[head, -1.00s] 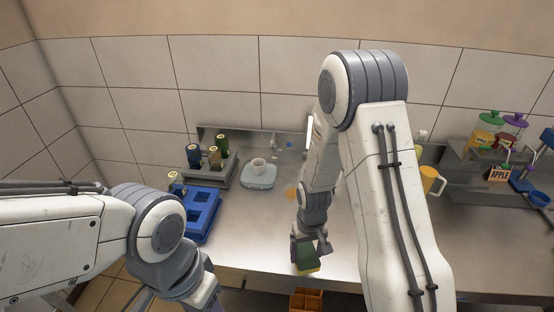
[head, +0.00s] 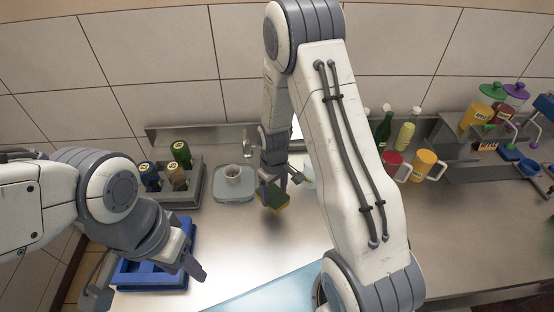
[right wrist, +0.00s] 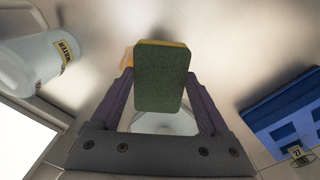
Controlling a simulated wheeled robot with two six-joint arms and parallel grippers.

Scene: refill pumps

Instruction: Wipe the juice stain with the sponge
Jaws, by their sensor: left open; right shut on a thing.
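My right gripper (head: 283,184) is shut on the green and yellow sponge (head: 272,196) and holds it over the steel counter. In the right wrist view the sponge (right wrist: 160,78) sits between the two fingers, green side to the camera. A small orange patch, apparently the juice stain (right wrist: 126,59), shows at the sponge's left edge in that view. In the head view the stain is hidden, and I cannot tell whether the sponge touches the counter. My left gripper (head: 150,276) is open and empty over the blue tray at the left.
A water pitcher (right wrist: 30,62) is near the sponge. Bottles, mugs and a dispenser rack (head: 470,150) stand right. Counter in front of the sponge is clear.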

